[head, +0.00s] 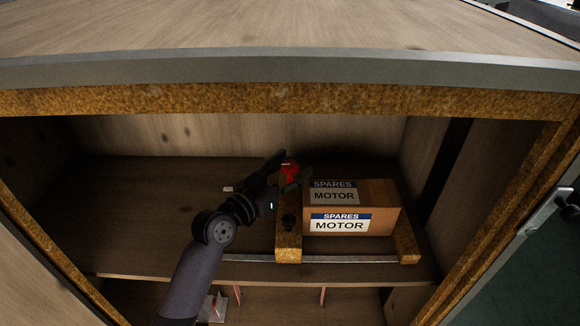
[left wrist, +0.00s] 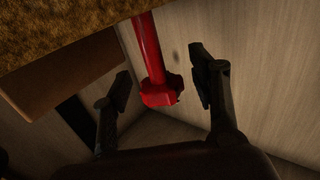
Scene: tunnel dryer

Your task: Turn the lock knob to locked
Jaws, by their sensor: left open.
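A red knob (head: 291,171) on a red stem is by the top of a rust-brown beam (head: 288,247) inside the cabinet. In the left wrist view the red knob (left wrist: 160,93) has a lobed head and its stem runs up to the brown surface. My left gripper (head: 290,168) is open, with one finger on each side of the knob; gaps show between the fingers and the knob. It also shows in the left wrist view (left wrist: 161,84). I cannot read a lock mark on the knob. My right gripper is not in view.
Cardboard boxes (head: 385,222) labelled SPARES MOTOR stand just right of the beam. A small black knob (head: 289,220) sits on the beam below the gripper. The cabinet's brown frame (head: 300,98) borders the opening. The shelf (head: 130,210) is mostly clear on the left.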

